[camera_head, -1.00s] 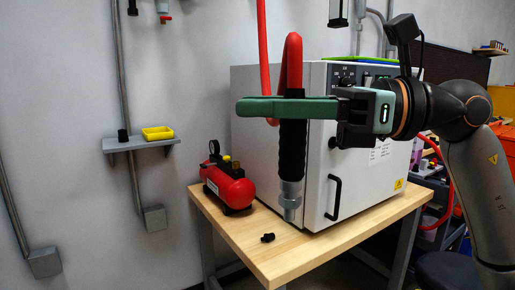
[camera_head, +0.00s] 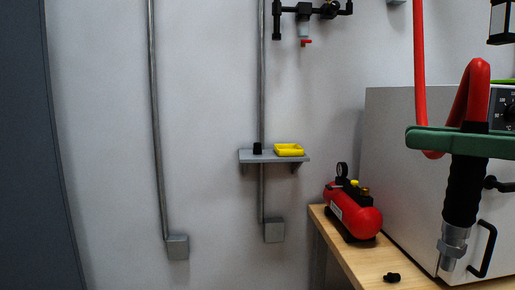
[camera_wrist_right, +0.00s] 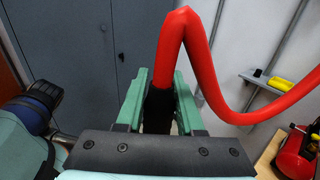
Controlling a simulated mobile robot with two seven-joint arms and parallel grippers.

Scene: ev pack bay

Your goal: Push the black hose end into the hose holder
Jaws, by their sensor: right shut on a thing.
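The black hose end (camera_head: 464,190), a ribbed black sleeve with a metal fitting at its bottom, hangs nearly upright at the right of the head view. The red hose (camera_head: 474,90) bends over above it. My right gripper (camera_head: 465,142) is shut on the upper part of the black sleeve, and its green fingers reach across it. In the wrist view the fingers (camera_wrist_right: 160,100) stand on both sides of the sleeve. I cannot tell for sure which thing is the hose holder; black pipework with a red tap (camera_head: 305,20) is on the wall at the top. My left gripper is not in view.
A small wall shelf (camera_head: 245,158) bears a black cup-like piece (camera_head: 257,149) and a yellow tray (camera_head: 290,146). A red compressor (camera_head: 355,215) and a small black fitting (camera_head: 392,277) are on the wooden table (camera_head: 350,262), before a white cabinet (camera_head: 395,170). The wall at left is open.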

